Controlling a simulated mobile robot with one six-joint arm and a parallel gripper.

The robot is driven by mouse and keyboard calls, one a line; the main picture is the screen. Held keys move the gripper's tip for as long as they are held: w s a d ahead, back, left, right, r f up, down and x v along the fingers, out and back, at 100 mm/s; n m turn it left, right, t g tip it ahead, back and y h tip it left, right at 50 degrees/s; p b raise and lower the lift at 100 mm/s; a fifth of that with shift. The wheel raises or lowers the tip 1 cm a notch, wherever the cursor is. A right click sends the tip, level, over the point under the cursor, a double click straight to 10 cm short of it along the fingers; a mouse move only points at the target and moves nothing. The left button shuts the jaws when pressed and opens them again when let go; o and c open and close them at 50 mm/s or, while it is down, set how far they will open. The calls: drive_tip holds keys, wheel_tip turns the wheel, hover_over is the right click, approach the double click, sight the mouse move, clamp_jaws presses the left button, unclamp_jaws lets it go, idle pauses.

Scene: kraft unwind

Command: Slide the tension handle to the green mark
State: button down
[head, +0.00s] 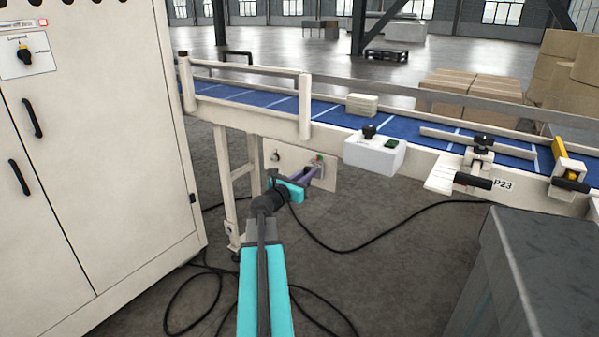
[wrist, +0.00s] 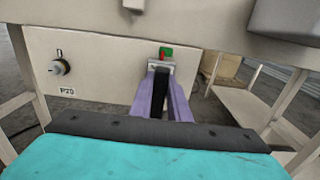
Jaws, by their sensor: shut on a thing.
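The tension handle is a black bar (wrist: 159,96) that runs from a pale block (wrist: 155,66) on the cream panel under the conveyor. My gripper (wrist: 162,92) has purple fingers, one along each side of the bar, and is shut on it. In the head view my gripper (head: 314,174) is at the panel's right part and hides most of the handle. The green mark (wrist: 167,52) is just above the block in the wrist view. A small red pointer (wrist: 163,58) overlaps the green mark's left part. The green mark is tiny in the head view (head: 320,158).
The panel (head: 272,153) also carries a small knob (wrist: 60,67) above a P20 label. The blue conveyor (head: 262,98) and its frame are above the panel. A frame leg (head: 226,190) stands at left. Black cables (head: 370,240) lie on the floor. A grey block (head: 540,265) is at front right.

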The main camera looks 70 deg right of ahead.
drive_tip(key=shift+s+a, duration=0.1)
drive_tip(key=shift+s, duration=0.25)
drive_tip(key=c, duration=1.7)
unclamp_jaws()
drive_tip(key=shift+w+a, duration=0.1)
drive_tip(key=p+v, duration=0.2)
drive_tip(key=v, duration=0.9)
drive_tip(key=shift+r, duration=0.1)
